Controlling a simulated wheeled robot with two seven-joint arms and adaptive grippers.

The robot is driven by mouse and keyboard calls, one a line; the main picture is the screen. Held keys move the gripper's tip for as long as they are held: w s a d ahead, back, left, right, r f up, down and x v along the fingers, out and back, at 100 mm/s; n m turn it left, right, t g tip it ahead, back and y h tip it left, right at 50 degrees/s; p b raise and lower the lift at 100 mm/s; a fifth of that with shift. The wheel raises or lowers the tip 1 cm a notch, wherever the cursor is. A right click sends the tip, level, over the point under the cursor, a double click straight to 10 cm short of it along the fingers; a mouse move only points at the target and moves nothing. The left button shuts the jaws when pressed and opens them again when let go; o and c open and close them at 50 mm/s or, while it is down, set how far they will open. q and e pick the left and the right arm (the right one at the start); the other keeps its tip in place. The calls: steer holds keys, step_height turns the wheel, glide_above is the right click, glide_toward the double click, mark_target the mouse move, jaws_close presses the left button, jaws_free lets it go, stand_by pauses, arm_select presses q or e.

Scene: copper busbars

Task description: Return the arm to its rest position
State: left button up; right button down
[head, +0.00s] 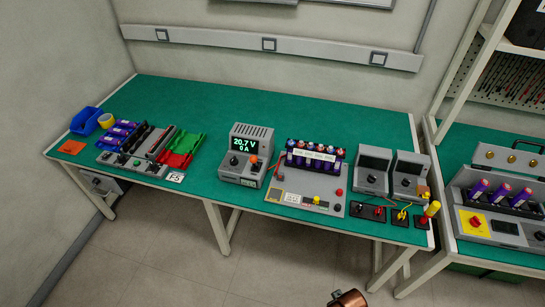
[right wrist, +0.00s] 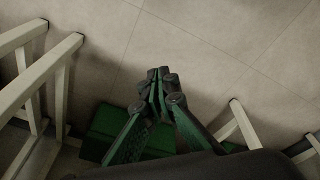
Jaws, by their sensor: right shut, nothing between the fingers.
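My right gripper (right wrist: 158,90) shows in the right wrist view with its dark fingers together and nothing between them. It hangs over bare floor, near pale bench legs, apart from any object. My left gripper is in neither view.
The green-topped bench (head: 300,121) carries a power supply (head: 247,154) reading 20.7 V, a battery-cell fixture (head: 309,180), grey units and coloured trays. A second bench (head: 484,255) stands at the right. The floor (head: 270,270) in front is clear.

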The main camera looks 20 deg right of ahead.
steer(key=s+f, duration=0.4)
steer(key=f, duration=0.9)
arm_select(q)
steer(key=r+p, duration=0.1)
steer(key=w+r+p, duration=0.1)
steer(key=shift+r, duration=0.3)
arm_select(e)
steer(key=s+a+f+n+g, duration=0.1)
steer(key=s+f, duration=1.5)
steer(key=s, duration=0.4)
steer(key=shift+g+y, duration=0.3)
steer(key=shift+g, duration=0.1)
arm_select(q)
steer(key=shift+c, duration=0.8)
